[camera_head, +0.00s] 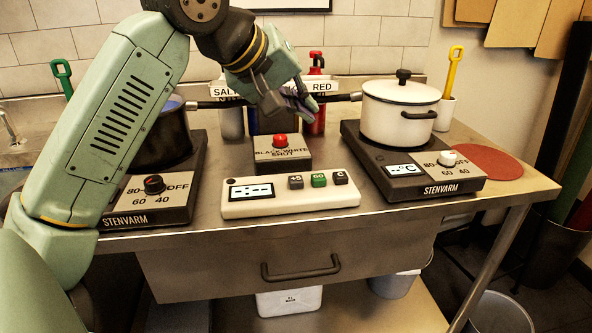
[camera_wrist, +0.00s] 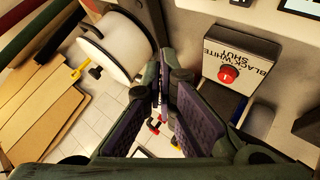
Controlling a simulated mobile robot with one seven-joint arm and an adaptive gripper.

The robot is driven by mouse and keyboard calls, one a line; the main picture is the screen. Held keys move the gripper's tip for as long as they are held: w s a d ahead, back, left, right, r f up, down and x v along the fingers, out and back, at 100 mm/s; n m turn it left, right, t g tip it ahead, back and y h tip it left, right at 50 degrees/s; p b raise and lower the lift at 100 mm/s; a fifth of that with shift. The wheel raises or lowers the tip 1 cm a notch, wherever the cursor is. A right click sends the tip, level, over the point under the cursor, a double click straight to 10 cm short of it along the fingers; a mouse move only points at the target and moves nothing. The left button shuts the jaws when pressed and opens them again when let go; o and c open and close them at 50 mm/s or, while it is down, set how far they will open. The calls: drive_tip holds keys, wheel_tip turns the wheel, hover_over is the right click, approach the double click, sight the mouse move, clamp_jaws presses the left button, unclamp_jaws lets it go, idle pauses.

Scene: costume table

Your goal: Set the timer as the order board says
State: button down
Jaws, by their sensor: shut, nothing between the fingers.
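The timer (camera_head: 290,207) is a long white box at the front middle of the table. Its display (camera_head: 252,191) shows only dashes. On its right half are a dark button marked like "+5" (camera_head: 296,181), a green button (camera_head: 319,180) that seems to read "GO", and a dark "C" button (camera_head: 340,177). My gripper (camera_head: 302,106) is shut and empty, above and behind the timer and touching none of its buttons. Its closed fingers (camera_wrist: 166,88) also show in the wrist view. No readable order board shows; only a dark-edged panel (camera_head: 293,6) is cut off at the top.
A box with a red button (camera_head: 281,141) stands behind the timer. A white pot (camera_head: 398,115) sits on the right hotplate (camera_head: 440,187); a dark pot (camera_head: 165,140) is on the left one (camera_head: 125,217), partly behind my arm. Labelled bottles, one red (camera_head: 317,120), stand behind my gripper.

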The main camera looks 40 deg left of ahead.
sight(292, 177)
drive_tip(key=shift+s+a+f+g+y, duration=0.2)
drive_tip(key=shift+s+a, duration=0.1)
drive_tip(key=shift+a, duration=0.2)
drive_tip(key=shift+s+a+f+g+y, duration=0.1)
drive_tip(key=shift+s+a+f+y, duration=0.15)
drive_tip(key=shift+a, duration=0.2)
drive_tip(key=shift+f, duration=0.1)
wheel_tip(292, 177, down, 9)
drive_tip(key=b, duration=0.7)
drive_tip(key=shift+r, duration=0.2)
idle(0.5)
drive_tip(key=shift+f+b, duration=0.3)
drive_tip(key=shift+f, duration=0.1)
drive_tip(key=shift+f+b, duration=0.4)
drive_tip(key=shift+f, duration=0.1)
idle(0.5)
drive_tip(key=shift+r, duration=0.1)
drive_tip(key=shift+r+p, duration=0.75)
drive_tip(key=shift+r, duration=0.1)
